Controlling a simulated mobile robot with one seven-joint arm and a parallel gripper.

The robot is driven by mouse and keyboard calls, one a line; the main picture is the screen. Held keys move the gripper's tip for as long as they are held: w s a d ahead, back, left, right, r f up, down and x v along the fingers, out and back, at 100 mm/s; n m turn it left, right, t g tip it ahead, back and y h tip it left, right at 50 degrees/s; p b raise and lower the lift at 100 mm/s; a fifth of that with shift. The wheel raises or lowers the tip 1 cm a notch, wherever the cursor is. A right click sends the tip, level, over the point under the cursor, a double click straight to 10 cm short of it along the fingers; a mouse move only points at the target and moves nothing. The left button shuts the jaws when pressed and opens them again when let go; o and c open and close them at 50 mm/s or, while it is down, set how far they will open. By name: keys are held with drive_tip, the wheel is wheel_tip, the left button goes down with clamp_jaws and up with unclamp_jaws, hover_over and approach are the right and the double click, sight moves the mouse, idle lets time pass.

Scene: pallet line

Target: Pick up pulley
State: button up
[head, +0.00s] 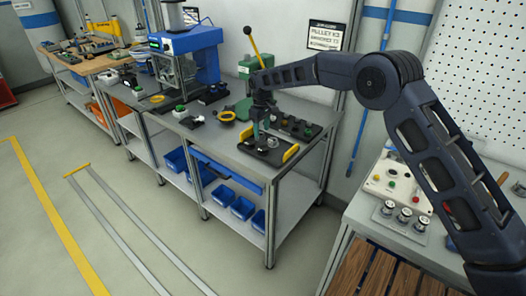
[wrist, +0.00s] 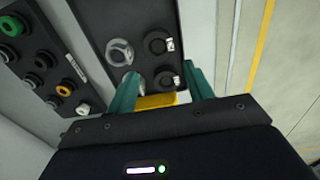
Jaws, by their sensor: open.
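A dark tray (wrist: 139,18) with yellow handles lies on the grey bench; it also shows in the head view (head: 268,160). In the wrist view it holds a silver ring-shaped part (wrist: 119,52), a black round part (wrist: 158,43) and another black round part (wrist: 165,77). These look like pulleys, but I cannot tell which one is meant. A further silver part beside the left finger is partly hidden. My gripper (wrist: 161,88) is open over the tray's yellow-handled end, with nothing between its teal fingers. In the head view my gripper (head: 262,130) points down at the tray.
A second dark tray (head: 299,128) with several coloured round parts lies right behind. Blue bins (head: 242,208) sit on the lower shelf.

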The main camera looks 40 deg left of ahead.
sight(263, 148)
drive_tip(key=f, duration=1)
drive_tip(key=shift+w+d+f, duration=0.1)
drive_tip(key=shift+d, duration=0.15)
drive_tip(key=shift+c, duration=0.4)
drive_tip(key=c, duration=0.6)
wheel_tip(263, 148, up, 20)
drive_tip(key=shift+r, duration=0.1)
